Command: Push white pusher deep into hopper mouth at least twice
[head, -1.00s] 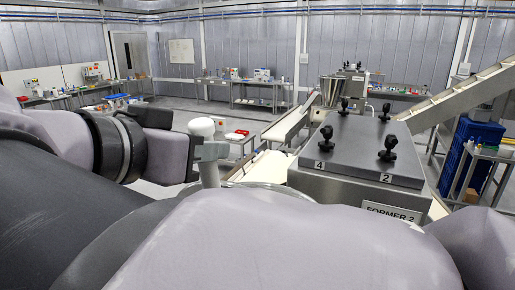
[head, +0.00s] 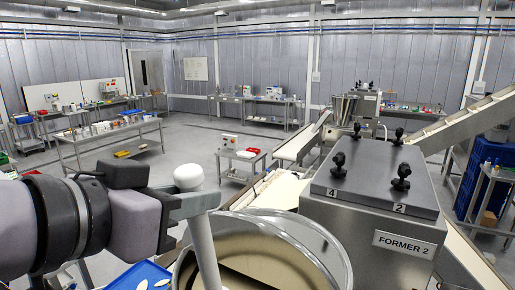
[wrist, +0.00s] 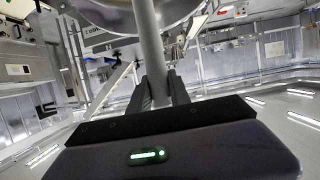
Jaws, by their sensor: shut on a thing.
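The white pusher (head: 188,177) has a round knob on top and a pale shaft running down toward the hopper. My gripper (head: 200,203) is shut on its shaft just below the knob. The wrist view also shows the shaft (wrist: 148,45) between my two dark fingers (wrist: 158,92). The hopper (head: 335,250) is a round metal bowl with a wide open mouth and a pale inside. The pusher's shaft stands slightly tilted at the left part of the mouth. Its lower end is cut off by the frame, so its depth cannot be told.
The machine body marked FORMER 2 (head: 400,243) stands right of the hopper, with several black knobs on its grey lid (head: 375,178). A conveyor (head: 298,145) runs behind it. A small table (head: 240,158) and a longer side table (head: 110,132) stand beyond open floor.

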